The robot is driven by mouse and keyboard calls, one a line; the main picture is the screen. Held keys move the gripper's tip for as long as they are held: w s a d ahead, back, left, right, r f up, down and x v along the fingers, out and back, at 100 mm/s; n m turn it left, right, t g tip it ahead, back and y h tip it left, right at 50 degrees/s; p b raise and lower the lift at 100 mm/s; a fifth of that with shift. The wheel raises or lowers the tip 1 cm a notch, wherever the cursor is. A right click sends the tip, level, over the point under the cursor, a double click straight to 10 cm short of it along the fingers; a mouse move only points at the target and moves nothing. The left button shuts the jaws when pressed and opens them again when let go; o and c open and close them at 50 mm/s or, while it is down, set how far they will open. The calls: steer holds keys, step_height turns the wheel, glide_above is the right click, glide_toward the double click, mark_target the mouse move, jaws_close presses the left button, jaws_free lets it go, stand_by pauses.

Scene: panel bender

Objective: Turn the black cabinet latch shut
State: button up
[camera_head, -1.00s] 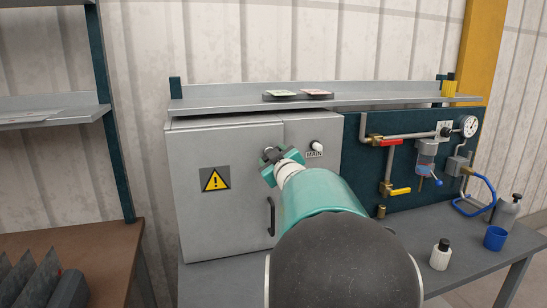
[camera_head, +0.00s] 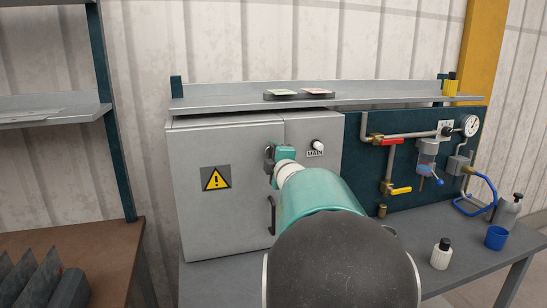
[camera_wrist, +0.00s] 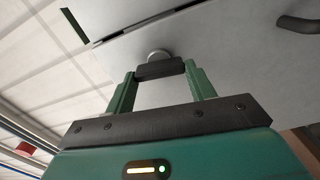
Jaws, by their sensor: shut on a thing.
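The grey cabinet (camera_head: 225,225) stands on the bench with its door against the frame. The black latch (camera_wrist: 160,69) lies between my two green fingertips in the wrist view, in front of a round grey boss. My gripper (camera_wrist: 162,75) is shut on the latch, one finger at each end of it. In the head view my gripper (camera_head: 271,160) is at the upper right edge of the cabinet door, and it and my arm hide much of the latch.
A black door handle (camera_head: 271,215) is below the latch; it also shows in the wrist view (camera_wrist: 298,24). A white MAIN knob (camera_head: 318,145) sits to the right. A shelf (camera_head: 220,104) runs above. Pipes with a red valve handle (camera_head: 388,140) are further right.

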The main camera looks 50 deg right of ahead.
steer(key=shift+n, duration=0.7)
steer(key=o, duration=1)
steer(key=shift+s, duration=0.1)
steer(key=v, duration=1.3)
steer(key=shift+s+a, duration=0.2)
steer(key=shift+s, duration=0.05)
